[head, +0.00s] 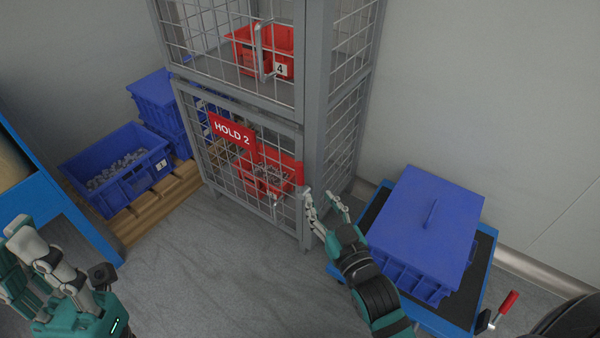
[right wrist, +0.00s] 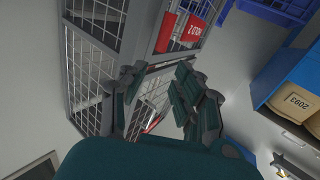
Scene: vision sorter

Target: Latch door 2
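Door 2 is the lower wire-mesh door (head: 232,186) of a grey cage, with a red "HOLD 2" sign (head: 232,136) on it; the sign also shows in the right wrist view (right wrist: 194,30). The door looks closed or nearly so. A vertical handle (head: 275,208) is near its right side. A small red part (head: 299,173) sits at its right edge, by the post. My right gripper (head: 322,197) is open and empty, with its fingertips close to the post; contact cannot be told. My left gripper (head: 12,245) is open and empty at the lower left, far from the door.
A red bin stands behind door 2. Above is another mesh door with a red bin (head: 279,68) marked 4. Blue crates (head: 118,168) stand on a pallet at left. A blue lidded crate (head: 425,225) on a cart is close to my right arm. The floor in front is clear.

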